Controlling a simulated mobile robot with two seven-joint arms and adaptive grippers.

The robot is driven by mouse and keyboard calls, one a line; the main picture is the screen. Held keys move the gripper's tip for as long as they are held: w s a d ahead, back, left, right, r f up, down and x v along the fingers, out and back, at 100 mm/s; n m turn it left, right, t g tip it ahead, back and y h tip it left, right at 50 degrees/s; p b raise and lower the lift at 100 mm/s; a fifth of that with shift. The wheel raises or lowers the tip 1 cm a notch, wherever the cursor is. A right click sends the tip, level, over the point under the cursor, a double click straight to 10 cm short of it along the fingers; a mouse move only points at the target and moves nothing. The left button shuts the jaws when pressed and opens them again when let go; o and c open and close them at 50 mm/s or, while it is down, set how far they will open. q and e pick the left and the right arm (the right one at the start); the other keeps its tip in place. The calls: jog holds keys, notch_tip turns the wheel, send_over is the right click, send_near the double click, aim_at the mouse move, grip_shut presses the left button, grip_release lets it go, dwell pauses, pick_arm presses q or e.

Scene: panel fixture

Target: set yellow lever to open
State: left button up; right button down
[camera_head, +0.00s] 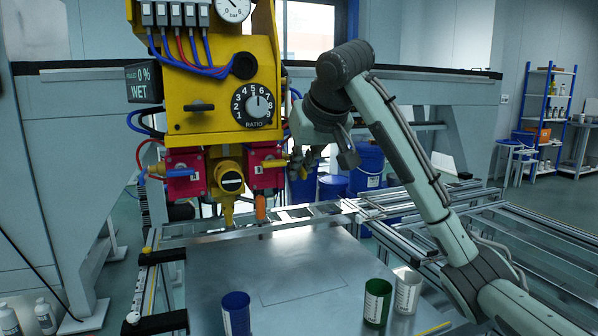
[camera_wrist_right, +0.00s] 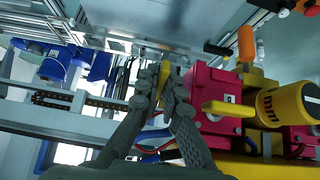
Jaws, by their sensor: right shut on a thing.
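A yellow panel fixture (camera_head: 215,95) carries two red blocks below its ratio dial. My right gripper (camera_head: 299,163) is beside the right block. In the right wrist view its fingers (camera_wrist_right: 166,82) are closed around a narrow yellow lever piece (camera_wrist_right: 164,74), mostly hidden between them. The bar on the block's front (camera_wrist_right: 228,108) is apart from the fingers. My left gripper is not in view.
Blue (camera_head: 236,312), green (camera_head: 377,302) and whitish (camera_head: 407,291) cups stand on the metal table (camera_head: 290,262). Blue buckets (camera_head: 367,168) stand behind my right arm. Blue hoses cross the fixture's front.

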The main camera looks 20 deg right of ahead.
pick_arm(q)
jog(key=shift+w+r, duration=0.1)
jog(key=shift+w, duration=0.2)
pick_arm(e)
jog(key=shift+s+r+g, duration=0.1)
jog(key=shift+r+g, duration=0.25)
jog(key=shift+g, duration=0.55)
jog(key=shift+r+g, duration=0.35)
jog(key=shift+g, duration=0.55)
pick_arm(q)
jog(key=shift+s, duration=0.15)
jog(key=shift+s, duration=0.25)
pick_arm(e)
jog(key=c, duration=1.9)
grip_release()
jog(key=shift+c, duration=0.2)
jog(key=shift+r, duration=0.1)
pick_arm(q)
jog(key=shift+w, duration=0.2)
pick_arm(e)
jog(key=v, duration=1.1)
jog(key=shift+r, duration=0.4)
